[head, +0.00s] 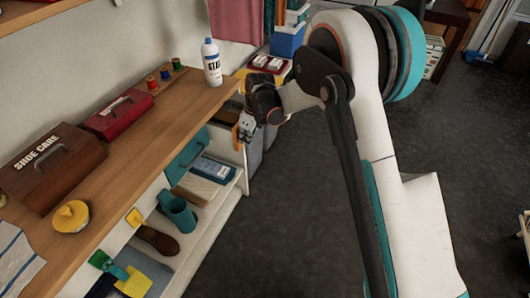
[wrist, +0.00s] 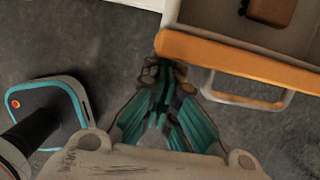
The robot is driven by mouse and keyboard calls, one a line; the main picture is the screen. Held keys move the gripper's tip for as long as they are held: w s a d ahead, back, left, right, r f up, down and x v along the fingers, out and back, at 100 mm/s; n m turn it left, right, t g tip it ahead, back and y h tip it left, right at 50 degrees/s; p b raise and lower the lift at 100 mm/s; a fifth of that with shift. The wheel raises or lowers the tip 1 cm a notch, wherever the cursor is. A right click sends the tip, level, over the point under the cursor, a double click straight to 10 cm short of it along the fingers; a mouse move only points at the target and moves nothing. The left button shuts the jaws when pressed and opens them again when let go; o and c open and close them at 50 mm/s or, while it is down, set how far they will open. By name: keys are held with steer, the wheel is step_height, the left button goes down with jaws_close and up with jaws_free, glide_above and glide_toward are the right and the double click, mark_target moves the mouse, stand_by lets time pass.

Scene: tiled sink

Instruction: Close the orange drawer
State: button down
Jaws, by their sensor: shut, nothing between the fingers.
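The orange drawer (wrist: 235,57) shows in the wrist view at the upper right. It stands open, with a pale inside and a brown item (wrist: 270,10) lying in it. A pale loop handle (wrist: 248,100) sticks out from its orange front. My gripper (wrist: 165,72) is shut and empty, its fingertips at the left end of the orange front; I cannot tell whether they touch it. In the head view my gripper (head: 246,127) is beside the far end of the wooden counter.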

mark_target(216, 128)
steer(key=w+a, duration=0.1)
steer(key=a, duration=0.3)
steer(key=w+a, duration=0.2)
steer(key=a, duration=0.1)
steer(key=w+a+p, duration=0.1)
steer(key=a, duration=0.3)
steer(key=shift+w+a, duration=0.2)
steer(key=shift+a, duration=0.15)
